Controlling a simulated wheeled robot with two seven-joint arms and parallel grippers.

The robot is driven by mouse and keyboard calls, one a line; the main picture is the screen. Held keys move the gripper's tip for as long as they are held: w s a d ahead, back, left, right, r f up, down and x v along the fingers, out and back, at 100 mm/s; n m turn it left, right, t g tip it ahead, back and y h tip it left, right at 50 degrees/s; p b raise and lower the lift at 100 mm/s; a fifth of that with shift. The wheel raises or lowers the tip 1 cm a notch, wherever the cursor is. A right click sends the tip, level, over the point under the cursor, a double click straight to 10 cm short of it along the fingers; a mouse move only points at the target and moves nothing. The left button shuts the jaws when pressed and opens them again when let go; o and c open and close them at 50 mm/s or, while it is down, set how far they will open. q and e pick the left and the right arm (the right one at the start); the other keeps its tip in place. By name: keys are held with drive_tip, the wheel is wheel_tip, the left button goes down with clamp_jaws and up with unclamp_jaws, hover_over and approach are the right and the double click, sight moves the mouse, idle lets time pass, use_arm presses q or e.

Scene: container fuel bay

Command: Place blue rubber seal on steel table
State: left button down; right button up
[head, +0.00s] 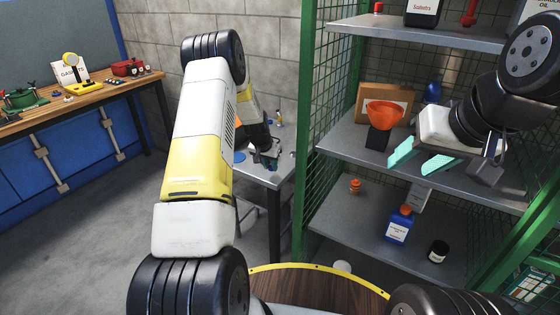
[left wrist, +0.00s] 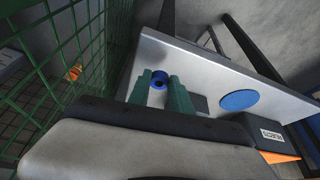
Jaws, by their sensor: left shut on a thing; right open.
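The blue rubber seal (left wrist: 160,78) is a small dark-centred ring between the teal fingertips of my left gripper (left wrist: 161,84) in the left wrist view. The gripper is shut on it. The steel table (left wrist: 205,68) lies just beyond the seal; I cannot tell whether they touch. In the head view my left gripper (head: 267,158) is over the steel table (head: 268,178), partly hidden by my own arm, and the seal is not clear there. My right gripper (head: 415,160) is open and empty in front of the shelves.
A flat blue disc (left wrist: 238,100) lies on the steel table, beside a dark labelled box (left wrist: 275,134). A green mesh cage (head: 318,120) stands right of the table. A wooden workbench (head: 75,100) is at left.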

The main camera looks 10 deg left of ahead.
sight(271, 169)
use_arm(q)
drive_tip(key=shift+w, duration=0.3)
drive_tip(key=shift+d+f, duration=0.1)
drive_tip(key=shift+f, duration=1.7)
drive_tip(key=shift+f, duration=0.1)
drive_tip(key=c, duration=1.2)
unclamp_jaws()
drive_tip(key=shift+o, duration=0.2)
